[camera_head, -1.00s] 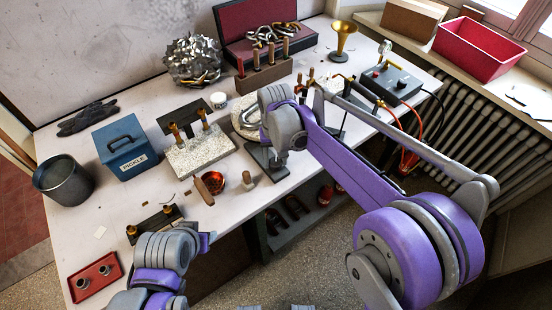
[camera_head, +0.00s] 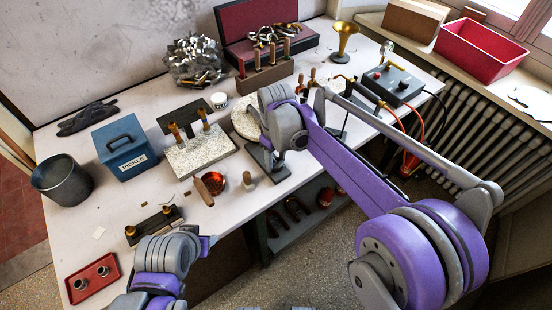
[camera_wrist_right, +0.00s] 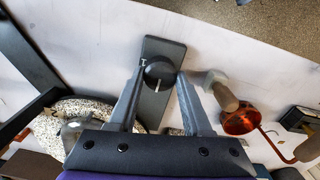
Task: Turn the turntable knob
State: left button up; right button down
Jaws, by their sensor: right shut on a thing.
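The turntable knob (camera_wrist_right: 158,73) is round and black with a white line on top. It sits on a dark grey base plate (camera_wrist_right: 153,104), whose near end also shows in the head view (camera_head: 268,160). My right gripper (camera_wrist_right: 160,79) is shut on the knob, one finger on each side. In the head view my right arm hides the knob and fingertips. The turntable's speckled disc (camera_wrist_right: 100,106) lies at the left in the wrist view, partly covered by my gripper body. In the head view its edge (camera_head: 240,122) shows behind my wrist.
A copper pan (camera_wrist_right: 240,121) and a wooden-handled tool (camera_wrist_right: 222,95) stand close to my right finger. A speckled block (camera_head: 200,154) and a blue box (camera_head: 124,147) stand left on the bench. A black control box (camera_head: 391,83) is at the right.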

aim_at(276, 162)
dwell(0.5)
jog(key=shift+c, duration=1.7)
grip_release()
jog(key=shift+r, duration=0.1)
notch_tip(276, 162, up, 11)
jog(key=shift+f+p, duration=0.2)
jog(key=shift+p, duration=0.1)
